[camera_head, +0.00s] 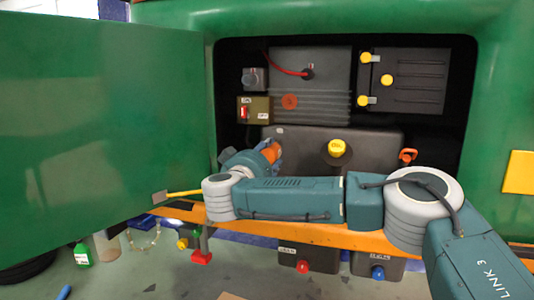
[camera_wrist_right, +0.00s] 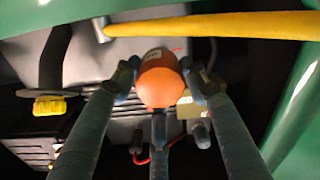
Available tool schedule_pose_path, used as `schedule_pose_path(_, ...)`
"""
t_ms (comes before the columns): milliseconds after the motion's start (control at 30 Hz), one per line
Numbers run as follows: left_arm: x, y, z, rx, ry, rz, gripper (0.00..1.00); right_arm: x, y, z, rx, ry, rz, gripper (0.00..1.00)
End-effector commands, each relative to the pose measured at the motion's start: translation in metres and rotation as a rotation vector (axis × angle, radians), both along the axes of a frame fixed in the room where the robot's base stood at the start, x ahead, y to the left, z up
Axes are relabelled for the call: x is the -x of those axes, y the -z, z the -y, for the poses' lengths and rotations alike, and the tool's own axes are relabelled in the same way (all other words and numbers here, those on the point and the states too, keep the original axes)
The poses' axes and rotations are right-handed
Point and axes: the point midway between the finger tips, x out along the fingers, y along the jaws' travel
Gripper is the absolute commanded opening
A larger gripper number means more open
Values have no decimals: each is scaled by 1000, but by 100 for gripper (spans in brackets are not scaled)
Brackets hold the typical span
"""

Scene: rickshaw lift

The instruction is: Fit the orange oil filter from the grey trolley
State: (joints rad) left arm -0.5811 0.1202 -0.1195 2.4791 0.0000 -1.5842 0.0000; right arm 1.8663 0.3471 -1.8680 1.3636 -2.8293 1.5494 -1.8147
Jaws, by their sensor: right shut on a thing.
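My right gripper (camera_head: 268,156) reaches into the open engine bay, left of the grey block with the yellow cap. It is shut on the orange oil filter (camera_head: 272,152), which is mostly hidden by the fingers in the head view. In the right wrist view, the rounded orange filter (camera_wrist_right: 158,78) sits between the three fingers of my right gripper (camera_wrist_right: 160,92). I cannot tell whether the filter touches anything beyond the fingers. My left gripper is not in view. I cannot make out the grey trolley.
The green door (camera_head: 100,120) stands open at the left. Inside are a grey block with a yellow cap (camera_head: 337,147), a black battery (camera_head: 412,80) and an orange ring handle (camera_head: 408,155). An orange beam (camera_head: 320,234) runs along the bay's lower edge. A yellow bar (camera_wrist_right: 215,26) crosses the wrist view.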

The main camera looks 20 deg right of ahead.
Motion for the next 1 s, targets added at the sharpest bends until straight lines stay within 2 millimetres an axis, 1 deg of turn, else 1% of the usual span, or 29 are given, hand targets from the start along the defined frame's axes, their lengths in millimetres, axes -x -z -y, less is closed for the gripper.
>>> schedule_pose_path(33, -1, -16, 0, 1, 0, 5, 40, 0, -10, -1, 35, -1, -20, 12)
schedule_pose_path(67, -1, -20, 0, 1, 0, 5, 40, 0, -10, -1, 54, -1, -33, 12)
schedule_pose_path(100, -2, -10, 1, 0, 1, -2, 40, 0, -6, -1, 64, -2, -41, 12)
schedule_pose_path(133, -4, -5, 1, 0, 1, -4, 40, 0, -5, -1, 71, -1, -46, 12)
schedule_pose_path(333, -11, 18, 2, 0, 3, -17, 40, 0, -5, -1, 127, -1, -84, 12)
schedule_pose_path(800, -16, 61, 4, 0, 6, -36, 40, -45, -3, 31, 125, 2, -83, 12)
schedule_pose_path(1000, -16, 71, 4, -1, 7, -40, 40, -56, -3, 37, 126, 0, -83, 12)
